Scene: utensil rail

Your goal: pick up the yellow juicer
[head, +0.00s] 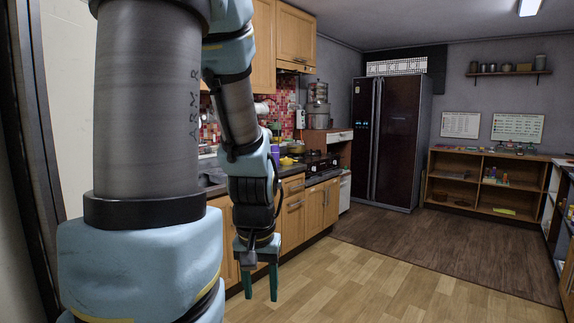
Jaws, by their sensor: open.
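A small yellow object (288,161) lies on the kitchen counter just right of my forearm. It is too small to tell for certain that it is the yellow juicer. My gripper (259,284) hangs pointing down in front of the lower cabinets, well below the counter top and nearer to me than the yellow object. Its two green fingers are apart with nothing between them. My arm hides part of the counter and whatever stands behind it.
The counter (292,171) runs along the left, with a stove (322,168) and a pot (297,146) farther along. A dark fridge (385,140) stands at the back. A low wooden shelf (455,203) is at the right. The wooden floor (370,285) between is clear.

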